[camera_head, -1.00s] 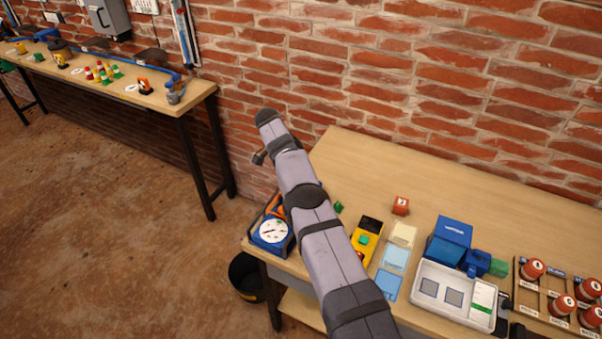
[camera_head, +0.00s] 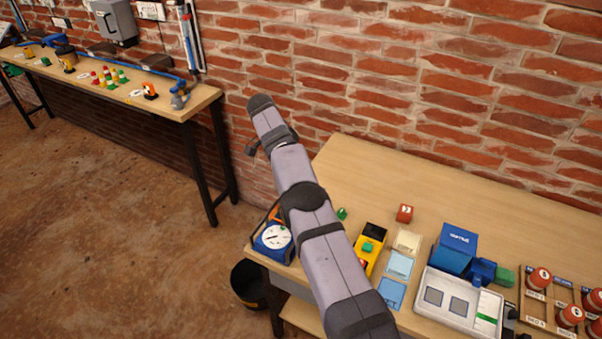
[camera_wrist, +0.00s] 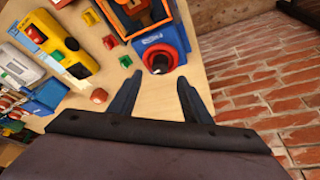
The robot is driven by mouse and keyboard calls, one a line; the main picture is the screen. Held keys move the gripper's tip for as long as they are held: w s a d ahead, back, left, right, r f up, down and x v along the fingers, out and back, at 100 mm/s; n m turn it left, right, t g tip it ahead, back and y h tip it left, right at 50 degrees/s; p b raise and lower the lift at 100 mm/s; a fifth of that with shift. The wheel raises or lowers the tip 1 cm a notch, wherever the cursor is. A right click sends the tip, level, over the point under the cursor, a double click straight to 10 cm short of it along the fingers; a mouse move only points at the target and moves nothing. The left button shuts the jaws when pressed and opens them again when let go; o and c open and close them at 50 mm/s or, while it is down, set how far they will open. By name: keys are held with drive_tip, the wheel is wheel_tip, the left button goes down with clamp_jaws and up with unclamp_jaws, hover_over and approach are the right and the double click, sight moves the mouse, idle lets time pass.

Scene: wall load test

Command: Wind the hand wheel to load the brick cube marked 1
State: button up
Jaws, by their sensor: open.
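The blue load tester with a white dial (camera_head: 273,237) stands at the left end of the near bench, partly behind my arm. In the wrist view, its blue body (camera_wrist: 160,40) carries an orange frame (camera_wrist: 135,12), with something dark and reddish inside that I cannot identify.
A yellow device (camera_head: 369,248), pale and blue pads (camera_head: 399,264), a blue box (camera_head: 455,248) and a white tray (camera_head: 458,303) stand right of the tester. A brick wall (camera_head: 400,80) rises behind. A black bucket (camera_head: 247,284) is on the floor.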

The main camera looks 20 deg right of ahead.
drive_tip(key=shift+a+r, duration=0.1)
drive_tip(key=shift+r, duration=0.25)
